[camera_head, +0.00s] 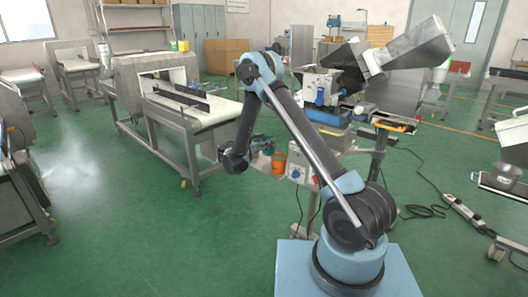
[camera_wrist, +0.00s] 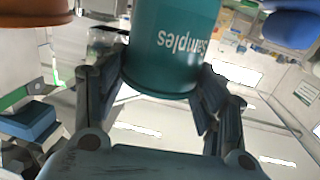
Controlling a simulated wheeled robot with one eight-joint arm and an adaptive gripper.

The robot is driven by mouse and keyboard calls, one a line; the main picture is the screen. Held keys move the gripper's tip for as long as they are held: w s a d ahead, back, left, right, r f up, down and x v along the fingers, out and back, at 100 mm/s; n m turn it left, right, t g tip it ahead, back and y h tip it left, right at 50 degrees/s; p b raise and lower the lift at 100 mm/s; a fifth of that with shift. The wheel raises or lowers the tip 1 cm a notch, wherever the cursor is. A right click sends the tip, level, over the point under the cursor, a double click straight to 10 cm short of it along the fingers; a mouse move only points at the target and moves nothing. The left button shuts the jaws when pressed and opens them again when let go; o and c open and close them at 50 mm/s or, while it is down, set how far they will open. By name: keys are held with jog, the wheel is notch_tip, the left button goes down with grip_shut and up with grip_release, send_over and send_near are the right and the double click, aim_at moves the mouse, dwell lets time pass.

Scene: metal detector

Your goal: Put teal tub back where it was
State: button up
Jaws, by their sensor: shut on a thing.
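The teal tub (camera_wrist: 172,50), with the word "Samples" on its side, fills the upper middle of the wrist view. The lettering shows upside down there. My gripper (camera_wrist: 160,82) has a dark finger on each side of the tub and is shut on it. In the head view my gripper (camera_head: 262,144) is left of the machine in the middle, near an orange tub (camera_head: 278,160). I cannot clearly pick out the teal tub in the head view; the gripper and wrist cover that spot. The tub's far end is cut off in the wrist view.
A conveyor with a metal detector housing (camera_head: 153,75) stands left of my arm. A machine with a slanted metal chute (camera_head: 408,46) stands behind my arm. An orange rounded thing (camera_wrist: 32,12) and a blue one (camera_wrist: 291,28) flank the tub in the wrist view. Green floor (camera_head: 130,235) is clear at front left.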

aim_at(265, 154)
jog(key=shift+f, duration=2.15)
jog(key=o, duration=1.3)
jog(key=v, duration=1.2)
